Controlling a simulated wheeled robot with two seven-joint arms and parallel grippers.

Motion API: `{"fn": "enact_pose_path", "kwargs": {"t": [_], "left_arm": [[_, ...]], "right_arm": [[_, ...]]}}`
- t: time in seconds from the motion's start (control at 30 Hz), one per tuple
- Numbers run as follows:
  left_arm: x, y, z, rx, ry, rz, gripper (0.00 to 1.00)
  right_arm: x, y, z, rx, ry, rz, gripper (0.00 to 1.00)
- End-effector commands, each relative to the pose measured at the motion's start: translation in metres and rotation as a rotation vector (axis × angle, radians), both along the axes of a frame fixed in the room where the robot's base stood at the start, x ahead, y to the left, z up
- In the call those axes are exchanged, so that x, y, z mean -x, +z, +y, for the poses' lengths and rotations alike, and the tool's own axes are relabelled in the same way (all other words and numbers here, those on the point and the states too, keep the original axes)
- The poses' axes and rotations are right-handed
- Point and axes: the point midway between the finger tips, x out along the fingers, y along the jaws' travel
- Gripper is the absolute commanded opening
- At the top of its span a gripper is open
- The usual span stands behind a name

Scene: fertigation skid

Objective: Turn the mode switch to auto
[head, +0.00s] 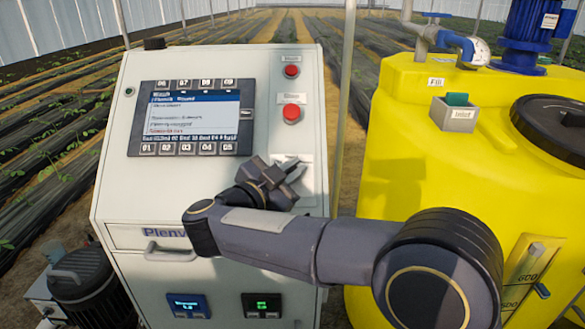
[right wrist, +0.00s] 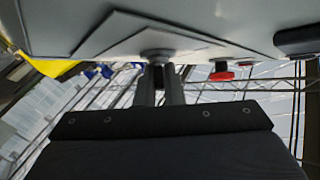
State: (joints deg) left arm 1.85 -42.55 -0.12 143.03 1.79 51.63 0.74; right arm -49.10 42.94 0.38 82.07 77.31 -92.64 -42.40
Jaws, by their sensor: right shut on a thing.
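The mode switch is a small dark knob (right wrist: 157,54) on a pale square plate (right wrist: 115,35) on the cabinet face, in the right wrist view. My right gripper (right wrist: 158,72) is shut on this knob, its two fingers pointing straight at the panel. In the head view my right gripper (head: 291,170) is at the pale plate (head: 308,178), below the red buttons, and hides the knob. The knob's angle and its markings cannot be read. My left gripper is not in view.
The pale control cabinet (head: 230,75) carries a display (head: 190,117), an upper red button (head: 291,71) and a larger red button (head: 291,112) just above my gripper. A yellow tank (head: 400,150) stands at the right, with a grey box (head: 454,116) on it.

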Motion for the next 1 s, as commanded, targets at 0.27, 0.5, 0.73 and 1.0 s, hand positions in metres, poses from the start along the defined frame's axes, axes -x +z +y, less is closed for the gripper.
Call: {"fn": "enact_pose_path", "kwargs": {"t": [0.27, 0.5, 0.73, 1.0], "left_arm": [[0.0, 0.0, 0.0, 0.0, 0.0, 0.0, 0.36], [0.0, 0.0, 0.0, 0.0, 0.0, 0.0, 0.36], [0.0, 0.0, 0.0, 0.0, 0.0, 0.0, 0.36], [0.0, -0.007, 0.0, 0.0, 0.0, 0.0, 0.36]], "right_arm": [[0.0, 0.001, -0.001, -0.004, -0.004, -0.003, 0.0], [0.0, 0.001, -0.001, -0.003, -0.004, -0.002, 0.28], [0.0, 0.001, -0.001, -0.003, -0.003, -0.001, 0.3], [0.019, -0.001, 0.015, -0.005, 0.002, -0.002, 0.3]]}}
